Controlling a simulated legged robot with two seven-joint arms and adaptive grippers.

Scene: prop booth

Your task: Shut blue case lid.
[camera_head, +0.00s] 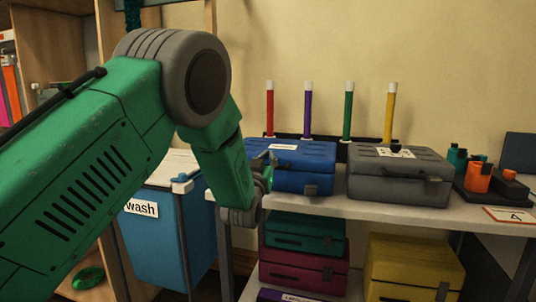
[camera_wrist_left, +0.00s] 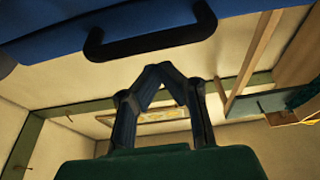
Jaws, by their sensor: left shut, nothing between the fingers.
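The blue case (camera_head: 306,168) sits on the grey-white shelf top, left of the grey case. Its lid (camera_head: 290,148), with a white label, looks down flat on the body, with no gap that I can make out. My left gripper (camera_head: 267,170) is at the case's left front, partly covering it; I cannot tell whether it touches. In the left wrist view the left gripper (camera_wrist_left: 158,70) has its fingertips together and empty. A dark blue surface (camera_wrist_left: 50,32) with a black handle (camera_wrist_left: 150,42), apparently the case, fills the top there, apart from the fingertips.
A grey case (camera_head: 400,180) stands right of the blue one. Several coloured sticks (camera_head: 348,115) stand behind. A blue wash bin (camera_head: 165,235) is left of the shelf (camera_head: 350,208). Teal, magenta and yellow cases (camera_head: 415,270) are below. Orange and teal items (camera_head: 478,178) sit at right.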

